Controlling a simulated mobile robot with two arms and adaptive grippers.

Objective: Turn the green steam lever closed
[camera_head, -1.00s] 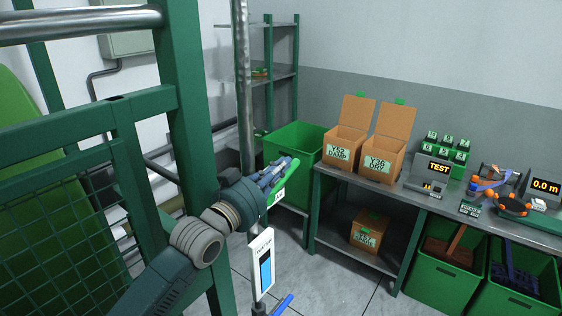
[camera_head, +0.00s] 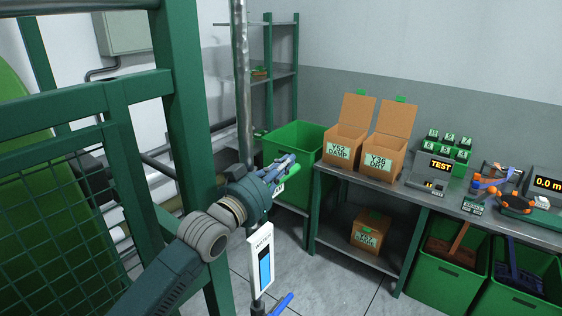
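The green steam lever (camera_head: 293,170) shows only as a short bright green end beside my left gripper's fingers. A small white tag (camera_head: 279,188) is just below it. The rest of the lever is hidden behind the gripper. My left gripper (camera_head: 284,165) reaches in from the lower left, its fingers at or against the lever. I cannot tell whether the fingers are closed on it. My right gripper is not in view.
A green frame post (camera_head: 187,110) is close on the left. A green bin (camera_head: 290,150) and a bench (camera_head: 400,188) with open boxes lie behind.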

